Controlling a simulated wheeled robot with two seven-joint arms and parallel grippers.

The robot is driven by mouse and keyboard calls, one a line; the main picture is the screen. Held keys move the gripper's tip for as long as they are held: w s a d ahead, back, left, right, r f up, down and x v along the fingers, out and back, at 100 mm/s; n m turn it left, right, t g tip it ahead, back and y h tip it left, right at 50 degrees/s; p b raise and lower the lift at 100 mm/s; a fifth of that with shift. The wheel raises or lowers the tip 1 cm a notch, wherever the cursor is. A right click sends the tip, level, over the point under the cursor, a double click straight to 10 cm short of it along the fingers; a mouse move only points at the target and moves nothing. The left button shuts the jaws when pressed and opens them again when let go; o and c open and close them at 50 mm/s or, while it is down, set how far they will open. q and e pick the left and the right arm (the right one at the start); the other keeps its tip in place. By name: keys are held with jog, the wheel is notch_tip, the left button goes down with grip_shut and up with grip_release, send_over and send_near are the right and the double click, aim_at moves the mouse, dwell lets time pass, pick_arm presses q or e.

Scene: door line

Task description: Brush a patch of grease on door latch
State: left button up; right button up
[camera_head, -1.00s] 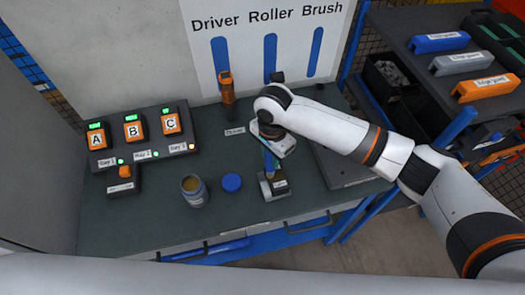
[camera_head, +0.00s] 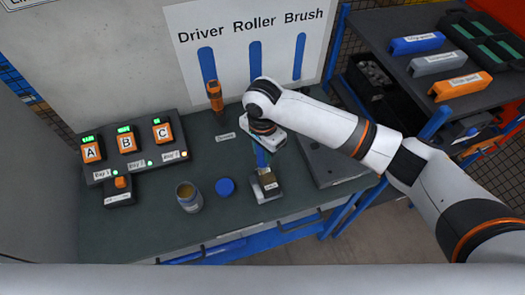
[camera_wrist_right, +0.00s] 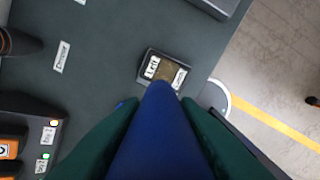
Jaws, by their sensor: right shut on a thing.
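My right gripper (camera_head: 262,146) is over the bench, shut on a blue-handled tool that looks like the brush (camera_head: 262,158). The blue handle fills the lower middle of the right wrist view (camera_wrist_right: 160,140), between the dark green fingers. Its lower end is over a small grey labelled block (camera_head: 268,193), also seen in the wrist view (camera_wrist_right: 146,66). A tan patch shows at the block; I cannot tell whether it is bristles or the block's top, or whether they touch. An open jar with yellowish contents (camera_head: 188,198) stands to the left, beside a blue lid (camera_head: 225,187). My left gripper is out of view.
An orange driver (camera_head: 215,97) stands at the back by the wall board. A unit with orange modules A, B, C (camera_head: 127,142) is at the left. A dark plate (camera_head: 330,165) lies right of the block. A shelf rack (camera_head: 440,62) stands at the right.

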jog(key=shift+r, duration=0.65)
jog(key=shift+r, duration=0.1)
jog(key=shift+r, duration=1.4)
